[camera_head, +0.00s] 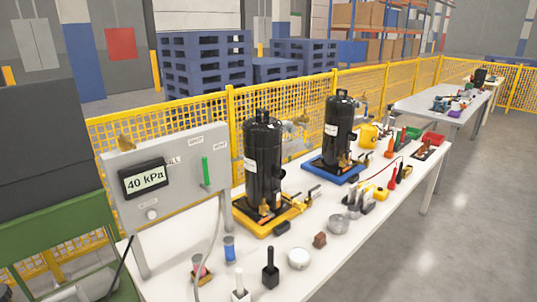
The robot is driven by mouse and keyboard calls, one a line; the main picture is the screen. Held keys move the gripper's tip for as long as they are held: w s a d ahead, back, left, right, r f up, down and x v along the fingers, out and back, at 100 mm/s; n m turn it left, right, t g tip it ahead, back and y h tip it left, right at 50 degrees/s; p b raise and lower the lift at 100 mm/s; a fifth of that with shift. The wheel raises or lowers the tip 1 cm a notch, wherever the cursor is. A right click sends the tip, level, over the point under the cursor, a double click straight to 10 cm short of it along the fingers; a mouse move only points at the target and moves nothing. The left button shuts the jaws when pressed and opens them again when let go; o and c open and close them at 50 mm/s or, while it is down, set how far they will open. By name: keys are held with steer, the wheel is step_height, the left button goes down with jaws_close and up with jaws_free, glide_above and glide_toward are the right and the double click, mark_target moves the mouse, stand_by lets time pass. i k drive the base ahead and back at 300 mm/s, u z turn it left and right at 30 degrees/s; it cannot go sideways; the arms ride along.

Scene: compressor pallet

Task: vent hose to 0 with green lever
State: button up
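A grey panel (135,208) stands on posts at the near left of the white table. Its display (144,179) reads 40 kPa. The green lever (206,172) sits on the right part of the panel and stands nearly upright. Small labels are printed around and above it; one looks like VENT (220,146), the others are hard to read. A thin grey hose (213,235) hangs below the panel's right side and runs down to the table front. A small white round knob (152,214) is below the display. My gripper is not in view.
Two black compressors stand right of the panel, one on a yellow base (252,220), one on a blue base (327,169). Several small tools and parts crowd the white table's (335,262) front. Yellow fence (300,88) runs behind. A green cart (60,240) is at left; floor at right is clear.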

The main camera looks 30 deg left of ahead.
mark_target(206, 187)
steer(key=u, duration=0.85)
steer(key=i, duration=0.75)
steer(key=u, duration=1.15)
steer(key=i, duration=0.35)
steer(key=u, duration=0.2)
